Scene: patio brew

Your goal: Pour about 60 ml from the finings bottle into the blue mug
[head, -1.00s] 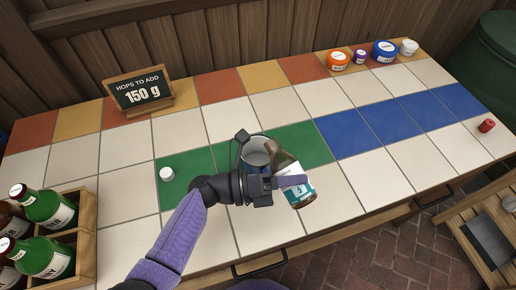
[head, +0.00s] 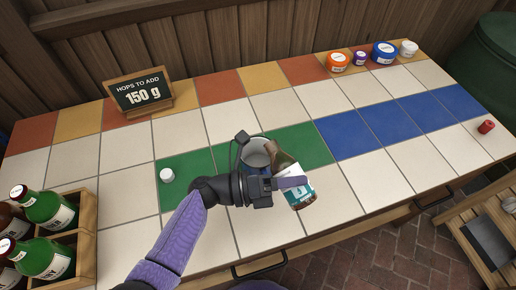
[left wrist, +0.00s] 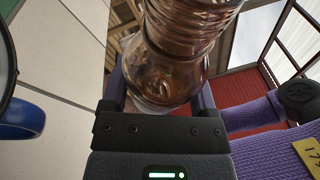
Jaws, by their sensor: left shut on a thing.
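My left gripper (head: 288,184) is shut on the finings bottle (head: 304,198), a brown glass bottle with a teal and white label. The bottle is tilted, its neck up and to the left, beside the mug's rim. The blue mug (head: 257,147) stands on the green tiles just behind the gripper, partly hidden by it; its inside looks pale. In the left wrist view the brown glass (left wrist: 180,70) fills the space between the fingers, and the mug's blue handle (left wrist: 25,118) shows at the left edge. I cannot make out any liquid stream. My right gripper is out of view.
A small white cap (head: 167,175) lies on the green tiles at left. A wooden crate (head: 88,225) of bottles stands at front left. A chalkboard sign (head: 140,92) reads 150 g. Several tubs (head: 384,52) stand at back right, and a red object (head: 486,127) lies at far right.

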